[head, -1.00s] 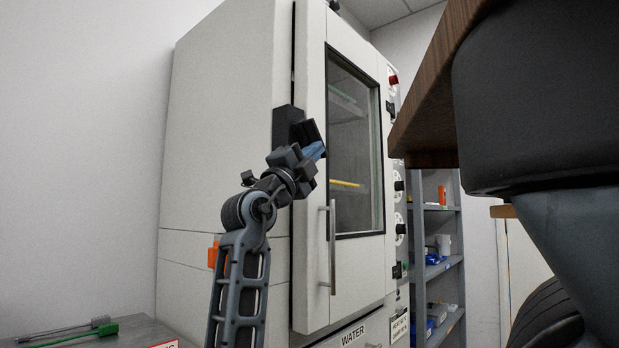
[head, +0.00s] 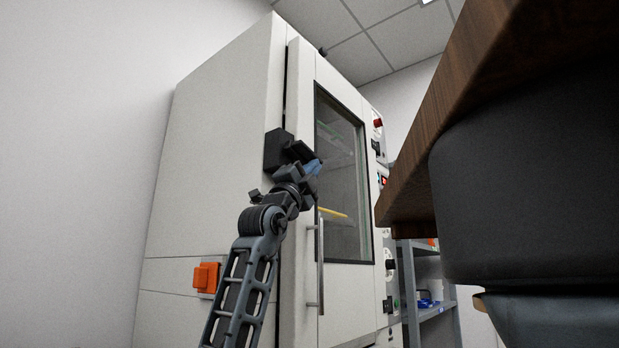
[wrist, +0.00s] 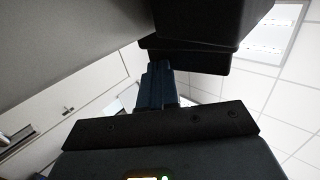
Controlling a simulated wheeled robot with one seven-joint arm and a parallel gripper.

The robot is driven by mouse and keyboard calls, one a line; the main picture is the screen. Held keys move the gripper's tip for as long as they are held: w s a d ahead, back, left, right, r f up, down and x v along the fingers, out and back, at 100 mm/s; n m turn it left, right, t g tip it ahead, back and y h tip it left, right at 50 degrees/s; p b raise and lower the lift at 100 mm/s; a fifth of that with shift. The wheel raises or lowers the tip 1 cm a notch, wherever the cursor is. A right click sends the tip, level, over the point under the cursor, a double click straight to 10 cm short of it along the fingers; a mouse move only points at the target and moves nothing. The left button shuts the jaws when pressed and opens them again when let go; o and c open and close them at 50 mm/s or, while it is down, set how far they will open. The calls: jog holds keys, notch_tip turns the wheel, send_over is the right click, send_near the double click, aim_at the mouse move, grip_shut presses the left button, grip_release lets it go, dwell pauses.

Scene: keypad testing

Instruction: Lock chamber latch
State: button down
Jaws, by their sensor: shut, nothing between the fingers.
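The test chamber (head: 205,185) is a tall white cabinet. Its windowed door (head: 303,240) stands against the body, with a dark gap along its left edge. The black chamber latch (head: 276,150) sits on that edge, its lever part reaching right over the door. My gripper (head: 313,167) is at the latch, just below and right of its lever, with blue fingertips shut and empty. In the wrist view the shut fingers (wrist: 158,82) point up at the dark latch (wrist: 195,25), near or touching its lower face. I cannot tell if they touch.
A vertical metal door handle (head: 320,262) is below my gripper. An orange box (head: 206,277) is on the chamber's side. A brown wooden tabletop edge (head: 470,110) and a dark rounded body fill the right. Grey shelves (head: 430,305) stand behind. The left is bare wall.

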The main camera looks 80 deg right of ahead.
jog(key=shift+s+d, duration=0.1)
dwell(0.3)
jog(key=v, duration=0.7)
jog(key=shift+a+f+b, duration=0.2)
jog(key=shift+a+b, duration=0.05)
jog(key=shift+b, duration=0.05)
dwell(0.7)
